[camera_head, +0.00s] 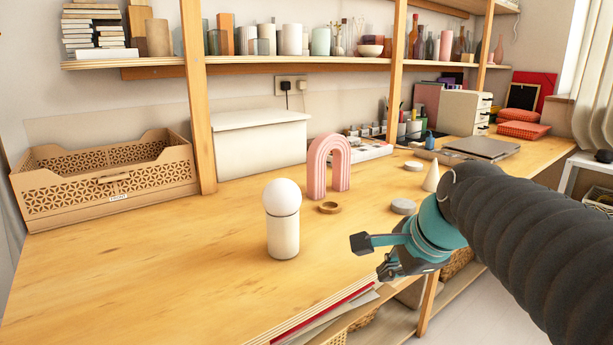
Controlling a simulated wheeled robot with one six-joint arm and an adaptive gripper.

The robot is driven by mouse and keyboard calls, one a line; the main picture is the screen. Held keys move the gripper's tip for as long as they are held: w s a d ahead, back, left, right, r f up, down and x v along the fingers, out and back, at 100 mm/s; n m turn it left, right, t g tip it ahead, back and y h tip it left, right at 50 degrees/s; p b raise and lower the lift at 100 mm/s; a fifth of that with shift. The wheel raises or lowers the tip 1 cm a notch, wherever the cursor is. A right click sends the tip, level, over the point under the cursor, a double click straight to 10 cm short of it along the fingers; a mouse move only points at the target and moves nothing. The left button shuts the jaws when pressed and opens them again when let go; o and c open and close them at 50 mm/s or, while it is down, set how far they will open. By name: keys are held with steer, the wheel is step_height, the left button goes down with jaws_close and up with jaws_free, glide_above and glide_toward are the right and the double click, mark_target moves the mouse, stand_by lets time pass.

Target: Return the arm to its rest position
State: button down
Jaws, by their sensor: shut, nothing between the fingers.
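My gripper (372,258) is at the right of the head view, over the front edge of the wooden table (130,275). It is shut and empty, pointing left. My arm, in a dark ribbed sleeve, reaches in from the lower right and hides part of the table's right side. The gripper is apart from a cream cylinder (283,235) with a white ball (282,196) on top, which stands upright to its left.
A pink arch (328,166), a wooden ring (329,208), a grey disc (403,206) and a pale cone (431,178) stand behind the gripper. A tan crate (105,185) and a white box (248,142) are at the back left. The table's front left is clear. Shelf posts rise behind.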

steer(key=s+d+f+n+h, duration=0.2)
steer(key=s+f+n, duration=0.8)
steer(key=s+n, duration=0.3)
steer(key=n, duration=0.2)
steer(key=shift+s+f+n+g, duration=0.2)
steer(key=shift+s+n+g, duration=0.15)
steer(key=shift+n+g, duration=0.05)
